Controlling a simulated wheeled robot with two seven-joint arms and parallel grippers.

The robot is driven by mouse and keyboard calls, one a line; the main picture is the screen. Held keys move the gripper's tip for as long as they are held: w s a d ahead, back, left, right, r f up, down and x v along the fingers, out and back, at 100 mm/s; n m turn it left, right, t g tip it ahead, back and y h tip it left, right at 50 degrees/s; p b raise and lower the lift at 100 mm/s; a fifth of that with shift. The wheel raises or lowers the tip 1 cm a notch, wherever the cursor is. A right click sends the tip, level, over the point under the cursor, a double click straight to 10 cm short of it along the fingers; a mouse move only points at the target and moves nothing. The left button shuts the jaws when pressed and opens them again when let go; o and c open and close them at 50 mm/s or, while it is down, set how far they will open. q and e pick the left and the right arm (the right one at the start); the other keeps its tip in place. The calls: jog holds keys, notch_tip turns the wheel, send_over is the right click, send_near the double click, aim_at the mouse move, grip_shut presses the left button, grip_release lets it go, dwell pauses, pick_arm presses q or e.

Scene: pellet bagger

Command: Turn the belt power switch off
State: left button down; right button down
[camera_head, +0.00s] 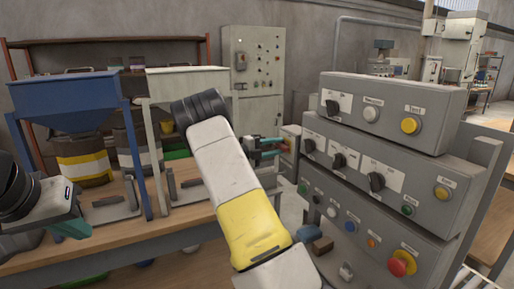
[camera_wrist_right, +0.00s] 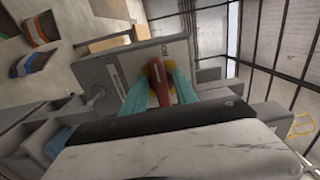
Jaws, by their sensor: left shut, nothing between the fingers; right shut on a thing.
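The belt power switch looks to be the red rotary handle on a yellow plate (camera_wrist_right: 156,72), on a grey box (camera_wrist_right: 120,72) in the right wrist view. My right gripper (camera_wrist_right: 163,76) is shut on the red handle (camera_wrist_right: 184,92), with one teal finger on each side. In the head view my right gripper (camera_head: 277,147) is at a small grey box (camera_head: 291,150) beyond my forearm; the handle is mostly hidden there. The handle's exact angle is hard to tell. My left gripper (camera_head: 72,228) is shut and empty above the bench at the left.
A large control panel (camera_head: 345,122) with knobs and buttons stands close on the right. A blue hopper (camera_head: 68,103) and a pale hopper (camera_head: 185,84) stand on the bench at the left. A grey cabinet (camera_head: 258,60) stands against the back wall.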

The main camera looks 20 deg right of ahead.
jog(key=c, duration=1.3)
grip_release()
jog(key=a, duration=0.7)
jog(key=shift+s+a, duration=0.3)
jog(key=shift+a, duration=0.1)
jog(key=shift+d, duration=0.1)
jog(key=s+a+m+g+y, duration=0.1)
jog(key=s+a+m+y, duration=0.1)
jog(key=s+m+y, duration=1.25)
jog(key=s+a+r+m+t+y, duration=0.2)
jog(key=s+a+m, duration=0.3)
jog(key=s+m, duration=0.2)
jog(key=s+a+r+m+t+y, duration=0.1)
jog(key=s+a+r+m+t, duration=0.1)
jog(key=s+a+m, duration=0.4)
jog(key=s+a+r+m+t+y, duration=0.2)
jog(key=s+a+m, duration=0.3)
jog(key=s+m, duration=0.3)
jog(key=shift+s+a+r+m+y, duration=0.1)
jog(key=shift+a+r+m+y, duration=0.25)
jog(key=shift+a+r+m, duration=0.1)
